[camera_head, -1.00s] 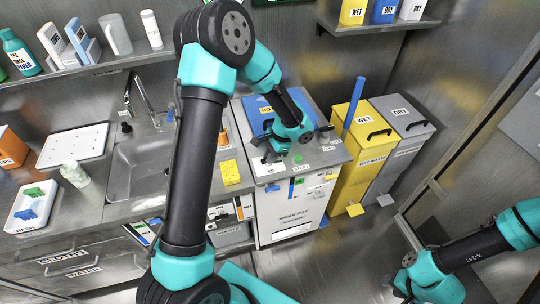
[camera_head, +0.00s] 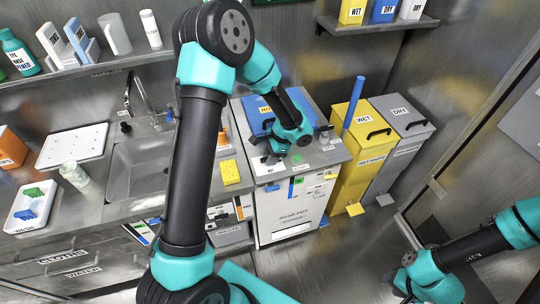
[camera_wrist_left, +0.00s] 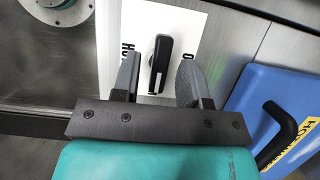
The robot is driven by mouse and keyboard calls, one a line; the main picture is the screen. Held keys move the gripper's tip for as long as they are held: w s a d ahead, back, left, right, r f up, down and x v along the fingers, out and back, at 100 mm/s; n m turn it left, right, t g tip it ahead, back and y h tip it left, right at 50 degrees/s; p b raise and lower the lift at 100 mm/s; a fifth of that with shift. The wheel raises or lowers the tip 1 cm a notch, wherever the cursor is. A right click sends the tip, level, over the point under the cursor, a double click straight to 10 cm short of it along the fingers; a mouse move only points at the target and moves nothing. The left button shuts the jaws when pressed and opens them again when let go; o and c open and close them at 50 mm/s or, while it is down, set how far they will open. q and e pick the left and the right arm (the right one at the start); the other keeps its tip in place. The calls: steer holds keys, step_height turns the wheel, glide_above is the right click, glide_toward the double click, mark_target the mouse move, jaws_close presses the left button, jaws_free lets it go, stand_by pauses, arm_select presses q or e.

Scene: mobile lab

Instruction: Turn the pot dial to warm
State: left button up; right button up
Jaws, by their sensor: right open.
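In the left wrist view, a black dial handle (camera_wrist_left: 160,65) stands on a white plate (camera_wrist_left: 187,20) with partly hidden black lettering. The handle points nearly straight up and down in that picture. My left gripper (camera_wrist_left: 157,76) is open, with one finger on each side of the handle and a visible gap to both. In the head view my left gripper (camera_head: 266,156) is over the white plate (camera_head: 268,168) at the front of the counter, and it hides the dial. My right gripper (camera_head: 408,292) is open at the lower right, away from the counter.
A blue lid (camera_head: 257,117) with a black handle and yellow label is just behind the left gripper. A sink (camera_head: 137,168) and yellow sponge (camera_head: 230,172) are to the left.

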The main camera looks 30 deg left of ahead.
arm_select(q)
steer(key=shift+r, duration=0.1)
steer(key=v, duration=1.7)
steer(key=shift+w+d, duration=0.1)
